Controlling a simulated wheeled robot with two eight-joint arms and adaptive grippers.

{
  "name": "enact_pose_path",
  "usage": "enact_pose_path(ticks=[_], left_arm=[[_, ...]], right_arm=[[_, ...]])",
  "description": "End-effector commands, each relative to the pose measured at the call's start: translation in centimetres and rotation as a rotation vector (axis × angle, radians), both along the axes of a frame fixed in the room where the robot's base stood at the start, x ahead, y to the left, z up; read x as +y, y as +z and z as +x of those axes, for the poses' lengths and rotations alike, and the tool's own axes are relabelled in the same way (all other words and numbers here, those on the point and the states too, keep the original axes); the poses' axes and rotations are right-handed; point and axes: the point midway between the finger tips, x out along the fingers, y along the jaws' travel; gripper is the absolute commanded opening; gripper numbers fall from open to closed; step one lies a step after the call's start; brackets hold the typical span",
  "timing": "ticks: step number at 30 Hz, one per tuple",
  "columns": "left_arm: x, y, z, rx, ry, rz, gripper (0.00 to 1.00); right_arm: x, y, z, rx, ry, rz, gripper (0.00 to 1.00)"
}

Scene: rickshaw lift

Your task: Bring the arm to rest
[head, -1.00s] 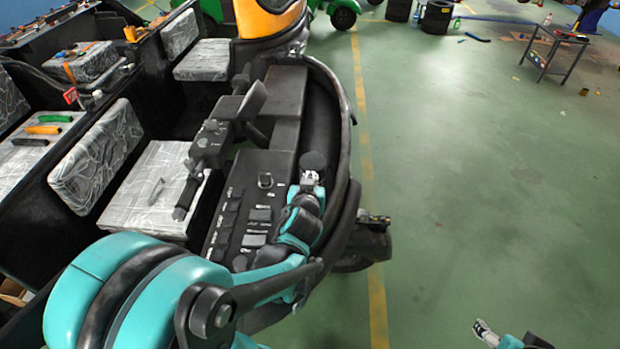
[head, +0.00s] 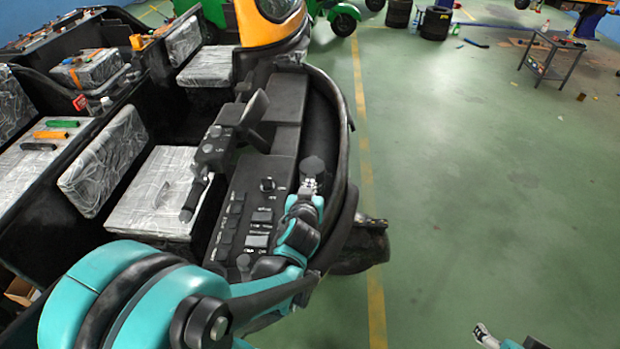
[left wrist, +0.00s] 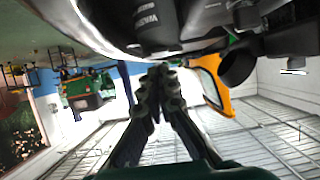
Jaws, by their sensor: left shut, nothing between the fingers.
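My left gripper (head: 311,183) is over the right end of the rickshaw's black dashboard (head: 262,200), inside the curved black rim, with a round dark knob-like part (head: 313,165) just beyond its fingers. Whether they touch cannot be told. In the left wrist view the left gripper's fingers (left wrist: 160,78) meet at the tips and hold nothing. Dark rickshaw parts (left wrist: 150,28) hang close above them there. My teal left arm (head: 130,300) reaches in from the bottom left. My right gripper (head: 483,333) shows only at the bottom right edge, over the floor, small and partly cut off.
The rickshaw's grey seats (head: 155,195) and handlebar (head: 205,165) lie left of my left gripper. Tools (head: 62,123) lie on a seat at left. A small metal table (head: 552,55) and tires (head: 436,22) stand at the back. The green floor (head: 480,180) at right is clear.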

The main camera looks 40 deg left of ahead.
Motion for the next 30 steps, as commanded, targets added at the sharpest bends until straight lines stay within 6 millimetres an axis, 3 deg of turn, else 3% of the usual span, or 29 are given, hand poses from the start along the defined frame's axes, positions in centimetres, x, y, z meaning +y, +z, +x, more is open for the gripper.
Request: enact_pose_path(ticks=[3,10,23,30], left_arm=[[-1.4,-1.4,-2.1,0.001,-0.003,0.003,0.00],[-2.8,-2.7,-4.6,-0.001,-0.001,0.003,0.00],[-3.6,-2.9,-4.9,0.034,-0.016,-0.006,0.00],[-8.0,-3.1,-5.4,0.236,-0.144,-0.059,0.00]], right_arm=[[0.0,-0.4,0.0,0.000,0.000,0.000,0.72],[0.0,-0.6,0.0,0.000,0.000,0.000,0.72],[0.0,-0.6,0.0,0.000,0.000,0.000,0.72],[0.0,-0.6,0.0,0.000,0.000,0.000,0.72]])
